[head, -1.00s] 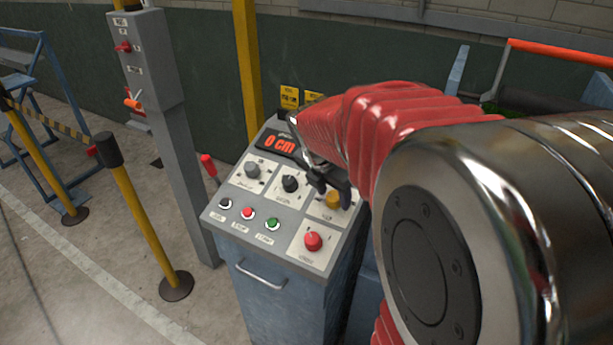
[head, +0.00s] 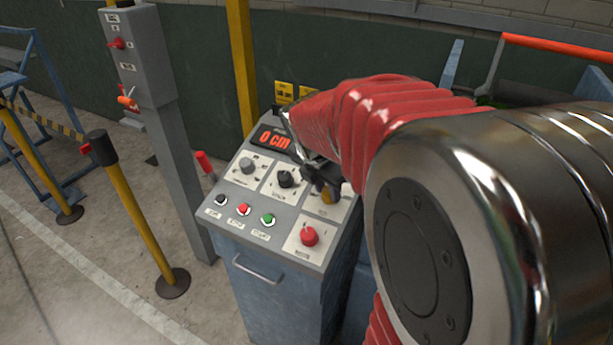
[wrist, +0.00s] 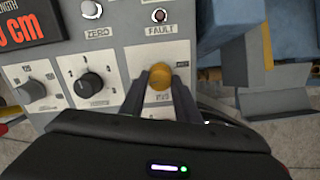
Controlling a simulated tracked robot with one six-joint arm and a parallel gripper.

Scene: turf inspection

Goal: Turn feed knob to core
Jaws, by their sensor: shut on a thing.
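A yellow knob (wrist: 159,82) sits on a white plate on the grey control panel (head: 268,223). In the wrist view my gripper (wrist: 160,76) has one finger on each side of it and is shut on it. In the head view the fingers of my gripper (head: 324,186) partly cover the yellow knob (head: 327,196). The small lettering around the knob is too blurred to read surely, and the base of the fingers hides part of its plate.
A black knob (wrist: 88,85) and a grey knob (wrist: 33,90) are left of the yellow one. A red knob (head: 309,236) and several push buttons lie lower on the panel. The red display (head: 274,139) reads 0 cm. A grey post (head: 160,110) stands to the left.

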